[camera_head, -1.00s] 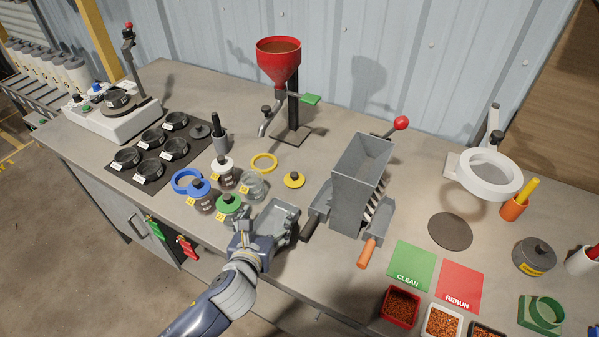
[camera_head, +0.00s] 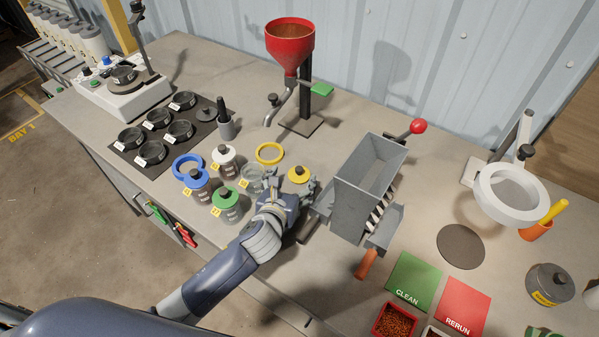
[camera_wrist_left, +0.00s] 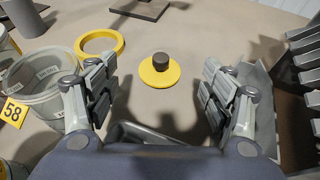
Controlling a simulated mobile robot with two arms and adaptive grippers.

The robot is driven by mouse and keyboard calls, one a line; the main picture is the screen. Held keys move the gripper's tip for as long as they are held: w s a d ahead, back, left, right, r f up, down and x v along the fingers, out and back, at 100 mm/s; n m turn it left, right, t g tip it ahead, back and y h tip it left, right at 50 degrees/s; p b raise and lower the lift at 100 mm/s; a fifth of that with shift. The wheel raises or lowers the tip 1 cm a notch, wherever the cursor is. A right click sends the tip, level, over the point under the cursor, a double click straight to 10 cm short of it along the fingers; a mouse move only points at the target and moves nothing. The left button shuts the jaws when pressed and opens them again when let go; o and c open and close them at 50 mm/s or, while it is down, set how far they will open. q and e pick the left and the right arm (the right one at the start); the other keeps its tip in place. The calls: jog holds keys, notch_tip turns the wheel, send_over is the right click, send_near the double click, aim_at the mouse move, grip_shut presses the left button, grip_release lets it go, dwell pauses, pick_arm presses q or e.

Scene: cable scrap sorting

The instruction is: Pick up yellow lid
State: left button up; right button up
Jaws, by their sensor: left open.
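The yellow lid (camera_head: 299,174) is a flat disc with a dark knob and lies on the bench beside the glass jar. In the left wrist view the yellow lid (camera_wrist_left: 160,72) sits ahead of the fingers, near the middle between them. My left gripper (camera_head: 285,180) is open and empty just short of the lid, and its spread fingers also show in the left wrist view (camera_wrist_left: 160,88). The fingers do not visibly touch the lid. My right gripper is not in view.
A clear open jar (camera_head: 252,177) stands left of the gripper, and a yellow ring (camera_head: 269,153) lies behind it. The grey splitter box (camera_head: 369,180) stands close on the right. Jars with blue (camera_head: 196,178), white (camera_head: 224,154) and green (camera_head: 225,197) lids stand further left.

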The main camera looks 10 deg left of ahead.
aim_at(298, 172)
pick_arm(q)
jog(key=shift+w+f, duration=0.15)
jog(key=shift+w, duration=0.2)
jog(key=shift+w+d+f, duration=0.1)
jog(key=shift+w+f, duration=0.1)
jog(key=shift+w, duration=0.2)
jog(key=x, duration=0.3)
jog(key=shift+w+f+p, duration=0.25)
jog(key=shift+w+p, duration=0.05)
jog(key=shift+w+f, duration=0.15)
jog(key=shift+w, duration=0.15)
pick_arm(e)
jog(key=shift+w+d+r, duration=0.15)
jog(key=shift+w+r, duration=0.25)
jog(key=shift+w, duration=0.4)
pick_arm(q)
jog(key=c, duration=1)
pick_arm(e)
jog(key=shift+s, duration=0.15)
